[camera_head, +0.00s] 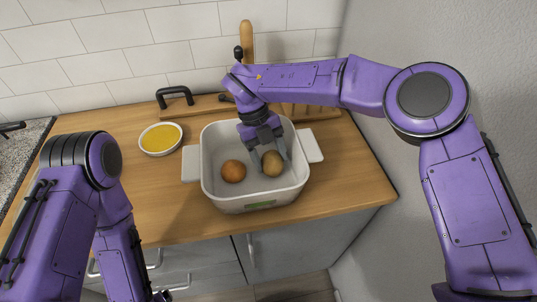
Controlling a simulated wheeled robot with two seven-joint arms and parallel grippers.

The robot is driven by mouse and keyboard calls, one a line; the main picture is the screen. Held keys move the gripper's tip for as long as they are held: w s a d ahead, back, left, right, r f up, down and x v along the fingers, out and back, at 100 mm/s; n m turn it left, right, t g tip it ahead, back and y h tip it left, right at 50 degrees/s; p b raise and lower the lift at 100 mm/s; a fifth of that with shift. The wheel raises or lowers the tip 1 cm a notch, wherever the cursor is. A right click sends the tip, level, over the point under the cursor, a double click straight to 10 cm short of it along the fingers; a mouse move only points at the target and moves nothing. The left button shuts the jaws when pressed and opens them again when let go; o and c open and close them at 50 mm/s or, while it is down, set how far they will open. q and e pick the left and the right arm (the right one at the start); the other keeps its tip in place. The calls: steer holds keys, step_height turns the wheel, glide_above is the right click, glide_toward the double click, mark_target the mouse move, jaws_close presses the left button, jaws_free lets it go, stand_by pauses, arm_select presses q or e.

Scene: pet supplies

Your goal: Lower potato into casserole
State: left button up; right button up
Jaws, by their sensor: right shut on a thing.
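The casserole (243,204) is a white, deep rectangular dish with a handle on each side, standing on the wooden counter. A brown potato (272,165) is between the fingers of my right gripper (268,157), inside the casserole's outline toward its right side. I cannot tell whether it touches the bottom. A second round, orange-brown item (233,171) lies in the casserole to the left. My left arm comes in at the lower left, and its gripper (160,296) is mostly cut off at the bottom edge, below the counter front.
A white bowl of yellow contents (160,138) stands left of the casserole. A wooden board (200,106) with dark-handled items lies behind, near the tiled wall. The wooden counter (340,190) is clear right of the casserole, up to the grey wall.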

steer(key=o, duration=1.2)
steer(key=shift+o, duration=0.2)
steer(key=shift+r, duration=0.1)
steer(key=v, duration=1)
